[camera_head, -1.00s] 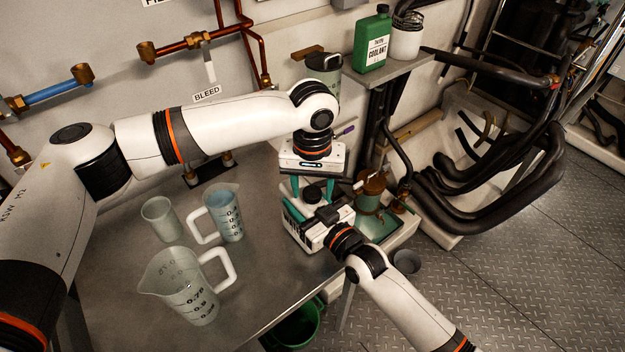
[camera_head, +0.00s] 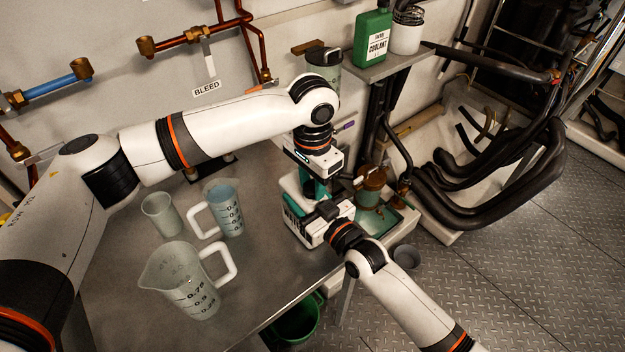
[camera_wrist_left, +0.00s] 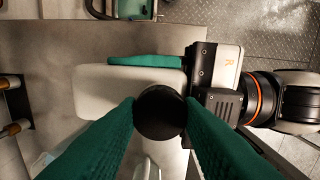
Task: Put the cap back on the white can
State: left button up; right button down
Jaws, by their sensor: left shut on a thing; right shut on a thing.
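The white can (camera_head: 291,184) stands near the right edge of the metal table. It also shows as a pale block in the left wrist view (camera_wrist_left: 100,88). My right gripper (camera_head: 311,222) is shut on the can from the front right, with a teal finger along its side. My left gripper (camera_head: 315,190) points down over the can, its teal fingers shut on the round black cap (camera_wrist_left: 160,112). The cap lies over the can's top at the end near my right gripper. I cannot tell whether it is seated on the neck, which is hidden.
A clear jug (camera_head: 187,285), a jug with bluish liquid (camera_head: 226,210) and a clear cup (camera_head: 161,216) stand left on the table. A copper-coloured vessel (camera_head: 371,185) stands behind the can in a green tray (camera_head: 385,221). A green coolant bottle (camera_head: 372,38) is on the shelf.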

pick_arm(q)
jog(key=m, duration=0.9)
jog(key=shift+m, duration=0.3)
jog(key=o, duration=1.2)
jog(key=shift+c, duration=0.2)
notch_tip(320, 180, up, 12)
pick_arm(e)
jog(key=shift+c, duration=2.2)
grip_release()
